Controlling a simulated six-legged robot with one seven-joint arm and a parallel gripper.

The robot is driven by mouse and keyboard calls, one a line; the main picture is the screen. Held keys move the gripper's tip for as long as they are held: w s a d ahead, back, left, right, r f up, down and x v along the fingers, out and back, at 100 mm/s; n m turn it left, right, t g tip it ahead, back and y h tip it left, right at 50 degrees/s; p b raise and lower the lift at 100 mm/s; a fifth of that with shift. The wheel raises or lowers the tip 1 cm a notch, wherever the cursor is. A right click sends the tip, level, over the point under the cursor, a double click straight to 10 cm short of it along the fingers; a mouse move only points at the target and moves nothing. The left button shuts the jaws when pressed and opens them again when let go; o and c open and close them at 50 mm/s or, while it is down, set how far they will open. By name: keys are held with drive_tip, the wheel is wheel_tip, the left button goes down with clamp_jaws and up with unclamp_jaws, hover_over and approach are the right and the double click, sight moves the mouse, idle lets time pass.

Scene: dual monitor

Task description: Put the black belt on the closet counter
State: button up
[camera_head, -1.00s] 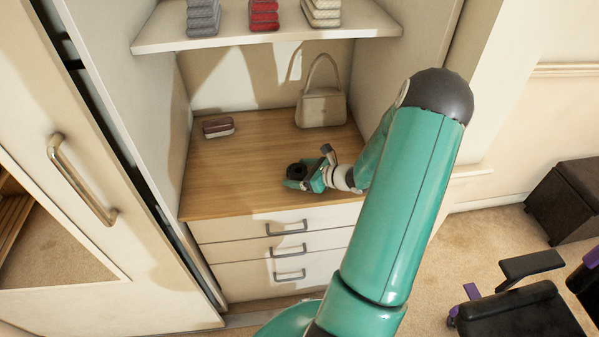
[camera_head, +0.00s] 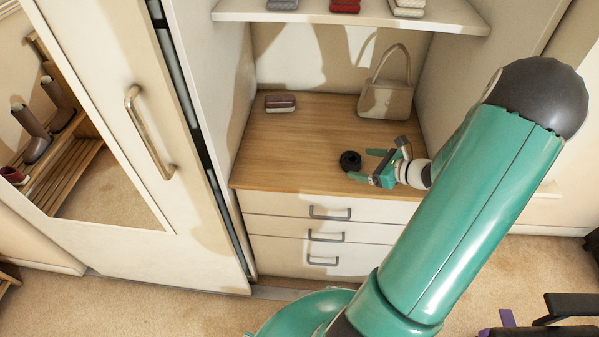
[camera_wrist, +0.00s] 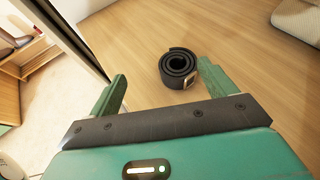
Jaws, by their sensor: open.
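The black belt (camera_head: 350,161) lies rolled up on the wooden closet counter (camera_head: 290,150), near the counter's middle. In the wrist view the belt (camera_wrist: 178,66) shows as a coil with a metal buckle, resting on the wood just beyond my fingertips and nearer the right finger. My gripper (camera_head: 368,165) is low over the counter, to the right of the belt. Its two green fingers are apart, and nothing is held between them in the wrist view (camera_wrist: 160,82).
A beige handbag (camera_head: 386,100) stands at the counter's back right. A small dark red and white item (camera_head: 280,103) lies at the back left. A shelf (camera_head: 350,14) with folded things hangs above. Drawers (camera_head: 325,235) are below, and a mirrored door (camera_head: 110,130) is at left.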

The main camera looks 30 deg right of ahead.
drive_tip(key=a+r+n+g+y, duration=0.1)
drive_tip(key=a+r+n+g, duration=0.3)
drive_tip(key=a+r+n, duration=0.5)
drive_tip(key=a+r+n+g, duration=0.35)
drive_tip(key=a+n, duration=0.35)
drive_tip(key=a, duration=0.5)
drive_tip(key=s+a+r+n+t+h, duration=0.1)
drive_tip(key=s+a+r+n+h, duration=0.4)
drive_tip(key=s+a+r+n, duration=0.5)
drive_tip(key=r+n, duration=0.1)
drive_tip(key=n, duration=0.3)
drive_tip(key=shift+s+a+n+h, duration=0.15)
drive_tip(key=shift+s+n+h, duration=0.2)
drive_tip(key=shift+n+h, duration=0.05)
drive_tip(key=c, duration=1)
drive_tip(key=shift+d, duration=0.25)
drive_tip(key=shift+c, duration=0.2)
